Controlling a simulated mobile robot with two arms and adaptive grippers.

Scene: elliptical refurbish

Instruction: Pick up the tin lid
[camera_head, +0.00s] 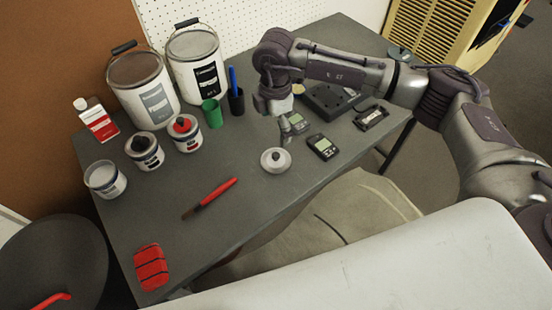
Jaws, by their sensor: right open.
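The tin lid (275,165), a round white disc with a dark knob on top, lies on the grey table near its front edge. My right gripper (286,132) hangs just behind and above the lid, pointing down, apart from it. It is open and nothing shows between its fingers, though the fingers are small in this view. An open tin (106,182) without a lid stands at the table's left edge. My left gripper is not in view.
Two lidded small tins (145,157) (186,138), two big paint cans (143,100) (197,70), a green cup (211,113) and a pen holder (236,101) stand behind left. Handheld devices (322,147) lie right of the lid. A red-handled brush (212,197) lies front left.

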